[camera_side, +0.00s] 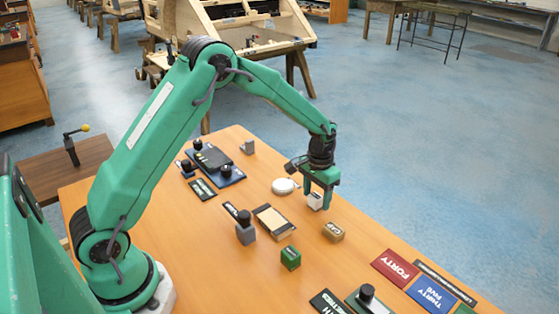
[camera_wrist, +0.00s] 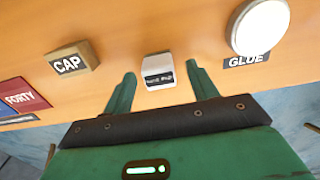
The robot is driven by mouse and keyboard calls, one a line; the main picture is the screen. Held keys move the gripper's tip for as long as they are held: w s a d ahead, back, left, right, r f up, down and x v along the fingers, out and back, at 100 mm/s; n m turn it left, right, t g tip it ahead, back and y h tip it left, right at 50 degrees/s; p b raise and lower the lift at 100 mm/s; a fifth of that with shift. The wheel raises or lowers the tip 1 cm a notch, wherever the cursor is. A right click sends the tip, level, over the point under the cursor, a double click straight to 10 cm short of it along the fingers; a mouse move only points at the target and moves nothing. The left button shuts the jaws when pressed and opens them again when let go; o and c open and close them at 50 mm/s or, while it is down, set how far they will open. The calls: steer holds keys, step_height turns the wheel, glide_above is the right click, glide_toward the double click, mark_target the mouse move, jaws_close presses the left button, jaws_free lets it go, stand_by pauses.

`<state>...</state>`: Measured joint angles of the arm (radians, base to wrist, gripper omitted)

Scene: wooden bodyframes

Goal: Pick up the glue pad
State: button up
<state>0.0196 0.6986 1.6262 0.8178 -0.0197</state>
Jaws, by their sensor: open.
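A small white block (camera_wrist: 158,71) with a dark strip of lettering, too small to read surely, stands on the table between the fingertips of my gripper (camera_wrist: 160,72) in the wrist view. My gripper is open, with a finger on each side and space beside the block. In the side view the white block (camera_side: 315,201) shows beneath my gripper (camera_side: 318,199), partly hidden by the fingers. A round white disc (camera_wrist: 260,27) lies to the right in the wrist view, beside a dark label reading GLUE (camera_wrist: 246,62). The disc (camera_side: 284,186) is left of my gripper in the side view.
A tan CAP block (camera_wrist: 74,63) stands left in the wrist view. A green block (camera_side: 290,258), a grey block with a black knob (camera_side: 246,228) and a framed tan plate (camera_side: 274,221) stand nearer. Red FORTY (camera_side: 395,268) and blue (camera_side: 431,295) panels lie at the right.

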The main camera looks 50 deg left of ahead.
mark_target(318, 198)
steer(key=shift+f, duration=0.7)
steer(key=c, duration=1.1)
steer(key=shift+o, duration=0.2)
steer(key=shift+r, duration=0.2)
steer(key=shift+r, duration=0.6)
steer(key=r, duration=0.1)
steer(key=d+r, duration=0.1)
steer(key=r, duration=0.1)
steer(key=shift+s+r, duration=0.1)
steer(key=shift+s, duration=0.1)
steer(key=s+d+r, duration=0.5)
steer(key=d+r, duration=0.1)
steer(key=d, duration=0.3)
steer(key=shift+s+r, duration=0.15)
steer(key=shift+s, duration=0.25)
